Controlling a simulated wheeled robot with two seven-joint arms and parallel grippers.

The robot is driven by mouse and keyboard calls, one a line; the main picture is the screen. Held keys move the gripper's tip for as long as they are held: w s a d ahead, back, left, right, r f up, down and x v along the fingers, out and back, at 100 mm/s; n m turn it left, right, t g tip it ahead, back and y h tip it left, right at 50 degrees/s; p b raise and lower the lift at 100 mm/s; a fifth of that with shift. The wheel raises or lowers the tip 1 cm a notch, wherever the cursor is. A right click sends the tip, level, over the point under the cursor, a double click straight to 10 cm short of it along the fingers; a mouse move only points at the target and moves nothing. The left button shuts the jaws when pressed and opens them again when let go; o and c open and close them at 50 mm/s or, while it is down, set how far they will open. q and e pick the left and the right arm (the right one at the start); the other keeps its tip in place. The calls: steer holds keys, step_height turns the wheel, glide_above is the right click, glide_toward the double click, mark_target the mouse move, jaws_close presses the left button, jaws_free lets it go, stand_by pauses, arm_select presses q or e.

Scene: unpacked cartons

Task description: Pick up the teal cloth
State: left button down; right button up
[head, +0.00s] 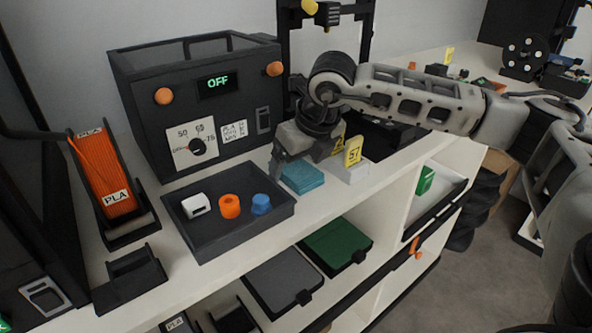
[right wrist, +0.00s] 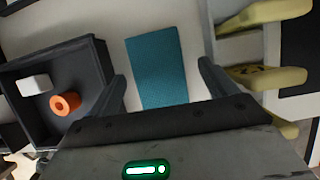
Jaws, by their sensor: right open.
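The teal cloth (head: 302,177) lies folded flat on the white counter, just right of the dark tray in the head view. It also shows in the right wrist view (right wrist: 158,68), between and beyond the two fingers. My right gripper (head: 290,172) is over the cloth from above, its fingers apart on either side. In the right wrist view the right gripper (right wrist: 162,88) is open with nothing held. Part of the cloth is hidden by the gripper body. My left gripper is not in view.
A dark tray (head: 210,246) holds a white piece, an orange ring and a blue piece, left of the cloth. A yellow tag (head: 353,151) on a white block stands close to the right. A dark box with an OFF display (head: 195,105) stands behind. Open shelves lie below the counter.

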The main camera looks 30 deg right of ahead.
mark_target(298, 169)
steer(key=shift+f+b, duration=0.3)
stand_by(0.5)
steer(key=c, duration=1.1)
steer(key=shift+r, duration=0.1)
steer(key=shift+r+p, duration=0.3)
steer(key=shift+r, duration=0.05)
step_height(298, 169, up, 3)
steer(key=shift+a+r, duration=0.1)
steer(key=s+a+r, duration=0.2)
steer(key=s+r, duration=0.1)
steer(key=s, duration=0.1)
steer(key=s+a+r, duration=0.3)
steer(key=s+a+r+b, duration=0.1)
steer(key=s+a+r, duration=0.1)
steer(key=s+r, duration=0.1)
steer(key=shift+s+a+r, duration=0.15)
steer(key=shift+s+a, duration=0.1)
steer(key=shift+s, duration=0.6)
steer(key=shift+o, duration=0.5)
